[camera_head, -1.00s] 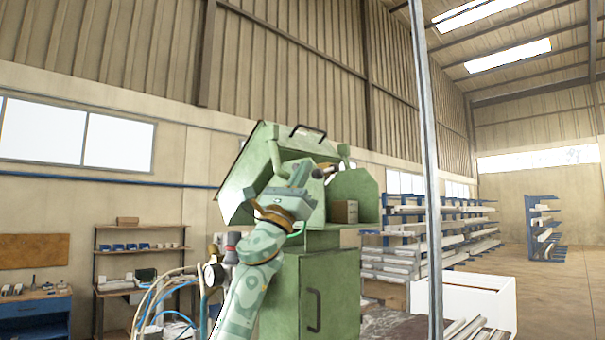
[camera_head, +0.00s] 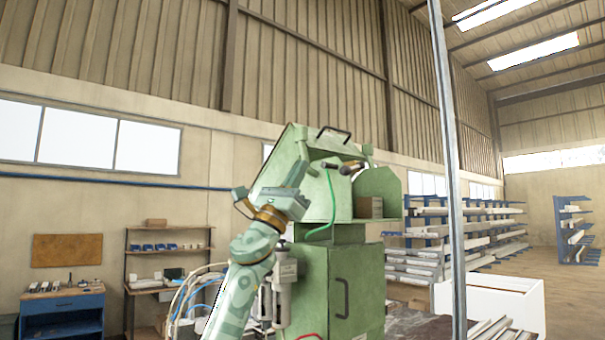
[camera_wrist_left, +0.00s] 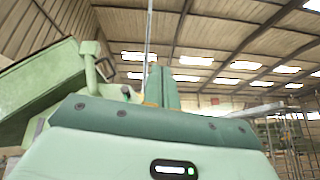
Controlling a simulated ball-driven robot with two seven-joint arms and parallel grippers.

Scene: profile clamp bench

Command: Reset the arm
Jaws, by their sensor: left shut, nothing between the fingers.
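My left arm rises from the bottom of the head view, left of centre. Its gripper (camera_head: 297,173) points upward, in front of the left side of the green machine (camera_head: 357,285). In the left wrist view the fingers (camera_wrist_left: 161,86) stand close together with nothing between them, so the gripper is shut and empty. Whether it touches the machine cannot be told, but the wrist view shows open hall beyond the fingertips. My right gripper is in neither current view.
The machine has a tilted hood with a black handle (camera_head: 333,134) and a small brown box (camera_head: 369,207) on its right side. A grey post (camera_head: 449,150) stands right of it. A white bin (camera_head: 500,300) and profile racks are farther right. A blue workbench (camera_head: 62,312) is at left.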

